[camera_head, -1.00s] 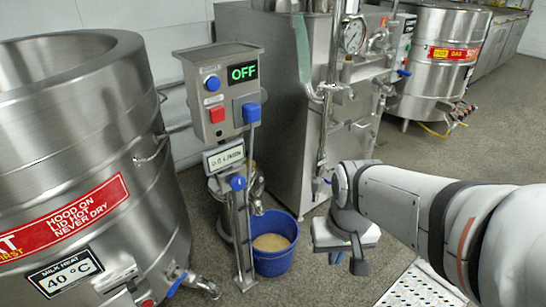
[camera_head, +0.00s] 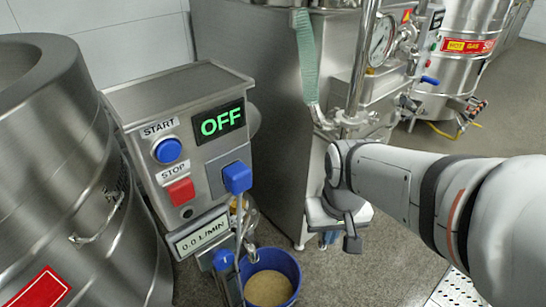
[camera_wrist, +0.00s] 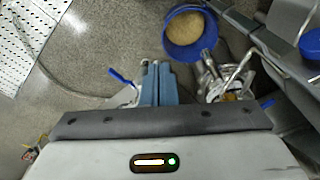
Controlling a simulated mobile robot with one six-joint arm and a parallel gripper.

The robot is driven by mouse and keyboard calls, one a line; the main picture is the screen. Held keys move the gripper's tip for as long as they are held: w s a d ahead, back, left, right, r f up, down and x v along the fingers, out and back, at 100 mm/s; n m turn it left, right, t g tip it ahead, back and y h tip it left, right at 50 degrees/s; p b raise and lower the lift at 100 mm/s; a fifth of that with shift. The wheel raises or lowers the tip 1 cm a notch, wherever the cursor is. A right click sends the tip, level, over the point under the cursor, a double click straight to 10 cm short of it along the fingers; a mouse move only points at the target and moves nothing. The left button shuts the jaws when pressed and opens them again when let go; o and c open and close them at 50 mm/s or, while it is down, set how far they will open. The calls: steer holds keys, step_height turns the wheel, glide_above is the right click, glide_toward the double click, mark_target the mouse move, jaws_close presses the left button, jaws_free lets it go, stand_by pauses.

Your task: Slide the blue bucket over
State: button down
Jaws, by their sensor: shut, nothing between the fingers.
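The blue bucket (camera_head: 284,262) stands on the floor at the bottom of the head view, below the control box spout. It holds a beige, grainy-looking mass. In the wrist view the bucket (camera_wrist: 184,50) is at the top, just right of and beyond my fingertips. My gripper (camera_head: 328,238) hangs pointing down to the right of the bucket in the head view, apart from it. In the wrist view its two blue-grey fingers (camera_wrist: 157,66) are side by side, shut and empty. The bucket's lower part is cut off in the head view.
The control box (camera_head: 185,140), with OFF display and blue and red buttons, stands above the bucket. A large steel vat (camera_head: 60,180) is at left. A steel cabinet (camera_head: 285,110) stands behind my gripper. Grey floor (camera_head: 385,265) is open at right, beside a perforated white plate (camera_head: 455,288).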

steer(key=shift+w+a, duration=0.2)
steer(key=shift+w, duration=0.1)
